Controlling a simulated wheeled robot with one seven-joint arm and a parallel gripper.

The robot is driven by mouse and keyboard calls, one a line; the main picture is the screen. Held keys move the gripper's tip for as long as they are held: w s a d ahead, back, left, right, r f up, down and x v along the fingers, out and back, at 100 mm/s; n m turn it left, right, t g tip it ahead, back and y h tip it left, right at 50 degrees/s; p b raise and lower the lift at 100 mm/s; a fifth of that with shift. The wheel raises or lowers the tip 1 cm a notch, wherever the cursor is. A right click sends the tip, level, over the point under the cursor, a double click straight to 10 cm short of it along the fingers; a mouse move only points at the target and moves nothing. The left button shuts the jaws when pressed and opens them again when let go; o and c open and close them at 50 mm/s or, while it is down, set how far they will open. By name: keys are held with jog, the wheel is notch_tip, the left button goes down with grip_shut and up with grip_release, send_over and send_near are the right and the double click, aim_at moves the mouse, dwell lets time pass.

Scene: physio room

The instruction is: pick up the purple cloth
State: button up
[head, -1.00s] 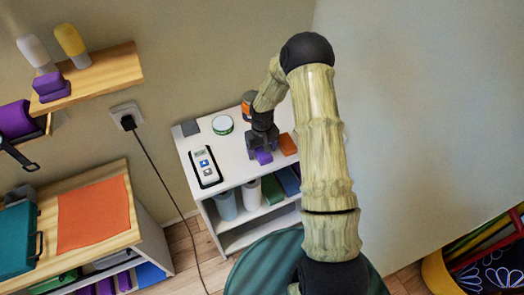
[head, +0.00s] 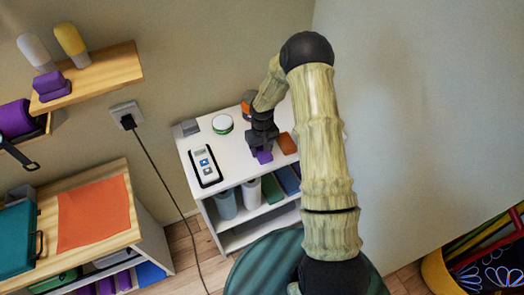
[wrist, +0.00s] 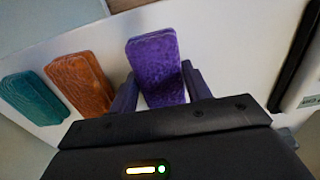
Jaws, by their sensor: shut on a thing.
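The purple cloth (wrist: 156,66) is a folded, rounded block between the two fingers of my gripper (wrist: 157,88) in the wrist view. My gripper is shut on it. In the head view the purple cloth (head: 264,156) shows just below my gripper (head: 262,148), at the white shelf unit's top (head: 228,170). I cannot tell whether it touches the top. In the wrist view an orange cloth (wrist: 80,84) and a teal cloth (wrist: 34,97) lie to its left, apart from it.
On the white top are a device with a screen (head: 205,166), a round green-and-white tin (head: 222,124) and a grey block (head: 190,127). The orange cloth (head: 287,143) lies close right of my gripper. A wall stands behind. A black cord (head: 160,172) hangs left.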

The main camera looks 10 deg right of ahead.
jog(key=shift+r, duration=0.1)
notch_tip(320, 180, up, 10)
jog(key=b, duration=0.2)
dwell(0.6)
